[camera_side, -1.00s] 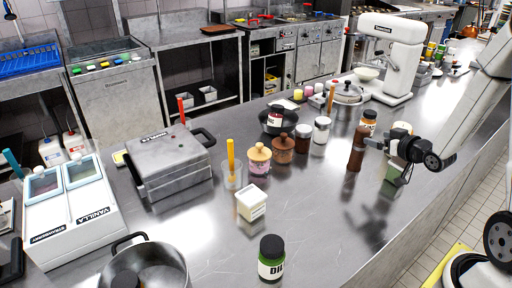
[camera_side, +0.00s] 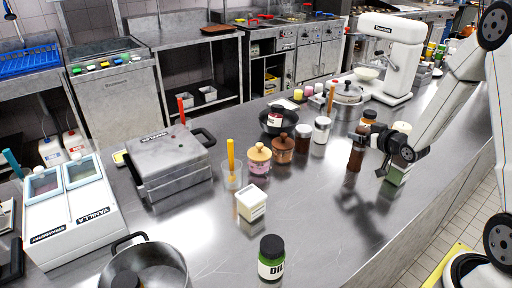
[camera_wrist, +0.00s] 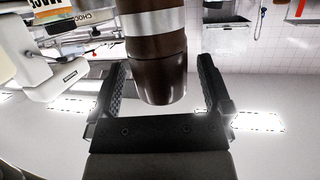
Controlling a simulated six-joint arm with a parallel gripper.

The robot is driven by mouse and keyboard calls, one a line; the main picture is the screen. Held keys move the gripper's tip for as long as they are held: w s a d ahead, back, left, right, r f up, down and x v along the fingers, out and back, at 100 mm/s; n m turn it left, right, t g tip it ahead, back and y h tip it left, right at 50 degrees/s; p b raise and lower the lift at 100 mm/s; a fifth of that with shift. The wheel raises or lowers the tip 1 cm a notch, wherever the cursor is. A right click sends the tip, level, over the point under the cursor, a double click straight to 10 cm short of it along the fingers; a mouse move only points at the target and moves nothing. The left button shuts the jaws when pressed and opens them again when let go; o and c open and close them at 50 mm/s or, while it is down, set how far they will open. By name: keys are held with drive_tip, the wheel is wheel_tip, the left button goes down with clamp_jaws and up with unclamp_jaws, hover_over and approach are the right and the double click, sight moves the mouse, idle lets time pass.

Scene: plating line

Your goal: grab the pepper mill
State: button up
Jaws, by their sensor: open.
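The pepper mill (camera_side: 355,157) is a tall dark brown cylinder standing upright on the steel counter in the side view. In the wrist view the pepper mill (camera_wrist: 157,45) shows a silver band and a dark rounded end, partly cut off by the top edge. My gripper (camera_side: 374,158) is open, low and close on the right side of the mill. In the wrist view the fingers of my gripper (camera_wrist: 160,70) stand to the left and right of the mill, with a gap on each side. Its exact depth between the fingers is hard to tell.
An orange-labelled jar (camera_side: 369,117) is just behind the mill. A white-lidded jar (camera_side: 321,130) stands to its left. The counter in front of the mill (camera_side: 325,205) is clear.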

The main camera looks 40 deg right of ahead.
drive_tip(key=shift+w+f, duration=0.1)
drive_tip(key=shift+w, duration=0.1)
idle(0.4)
clamp_jaws()
